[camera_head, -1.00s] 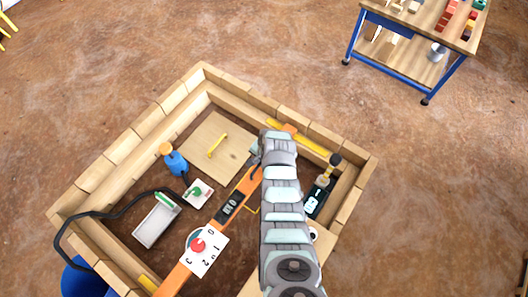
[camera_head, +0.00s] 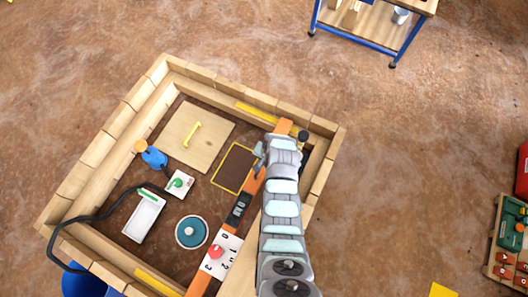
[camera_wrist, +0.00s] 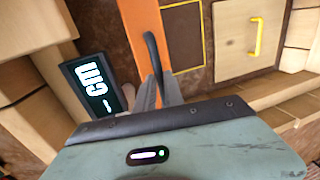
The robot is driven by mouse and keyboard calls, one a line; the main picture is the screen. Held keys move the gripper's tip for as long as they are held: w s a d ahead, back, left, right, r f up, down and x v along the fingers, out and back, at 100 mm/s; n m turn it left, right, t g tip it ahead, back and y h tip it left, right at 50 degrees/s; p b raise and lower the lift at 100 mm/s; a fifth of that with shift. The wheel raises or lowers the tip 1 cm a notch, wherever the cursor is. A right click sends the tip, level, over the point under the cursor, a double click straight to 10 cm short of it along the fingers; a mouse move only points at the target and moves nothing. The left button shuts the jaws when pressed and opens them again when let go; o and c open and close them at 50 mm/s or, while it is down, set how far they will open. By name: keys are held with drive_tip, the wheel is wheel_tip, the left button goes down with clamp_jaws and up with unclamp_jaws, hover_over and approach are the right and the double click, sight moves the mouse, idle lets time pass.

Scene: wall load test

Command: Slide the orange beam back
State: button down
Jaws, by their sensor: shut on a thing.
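The orange beam (camera_head: 285,126) spans the wooden-walled pit from the back wall to the front wall. It carries a black readout (camera_head: 239,207) and a white dial panel with a red knob (camera_head: 216,252). My gripper (camera_head: 259,158) is over the beam's far half, and my arm covers part of the beam. In the wrist view my gripper (camera_wrist: 160,92) is shut on a black handle (camera_wrist: 152,50) on the beam (camera_wrist: 143,18). The fingertips are partly hidden by the gripper body.
Left of the beam lie a yellow-outlined rectangle (camera_head: 235,168), a teal disc (camera_head: 191,232), a wooden hatch (camera_head: 195,136), a white tray (camera_head: 145,216) and a blue-orange tool (camera_head: 152,156). Yellow strips (camera_head: 256,113) mark the wall ledges.

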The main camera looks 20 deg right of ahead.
drive_tip(key=shift+d, duration=0.15)
drive_tip(key=c, duration=1.5)
unclamp_jaws()
drive_tip(key=shift+s, duration=0.1)
drive_tip(key=shift+o, duration=0.2)
drive_tip(key=v, duration=1)
drive_tip(key=shift+r, duration=0.4)
